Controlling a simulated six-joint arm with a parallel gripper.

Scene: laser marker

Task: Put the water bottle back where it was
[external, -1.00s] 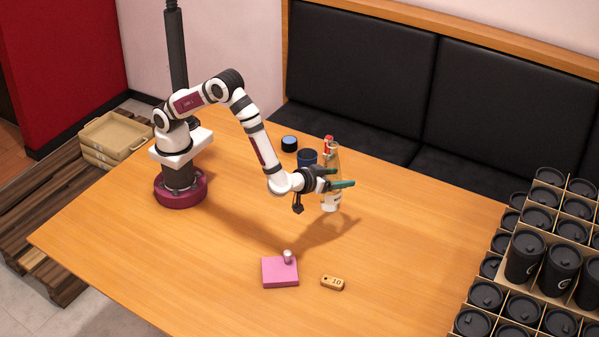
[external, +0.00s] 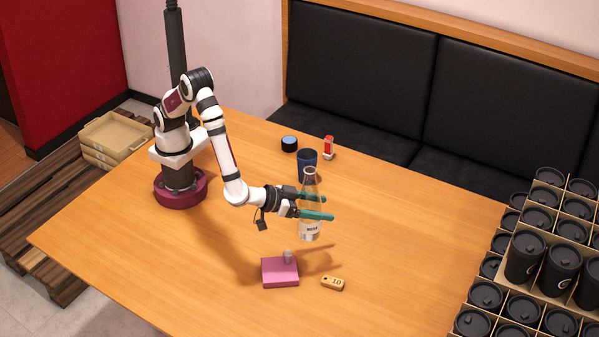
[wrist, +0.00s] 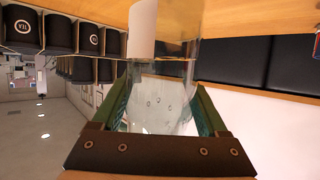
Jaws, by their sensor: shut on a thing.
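The water bottle (external: 310,229) is clear glass with a white label near its bottom. It is upright between the green fingers of my gripper (external: 317,206), which is shut on it. It appears to be held above the table, behind and to the right of the pink block. In the wrist view the clear bottle (wrist: 165,95) fills the space between the two green fingers (wrist: 165,110), and its white label shows at the top.
A pink block (external: 280,273) with a small metal cylinder on it and a wooden tag (external: 332,283) marked 10 lie in front. A dark blue cup (external: 307,160), a red and white item (external: 328,147) and a small dark round object (external: 289,144) stand behind. Crated black cups (external: 530,258) fill the right.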

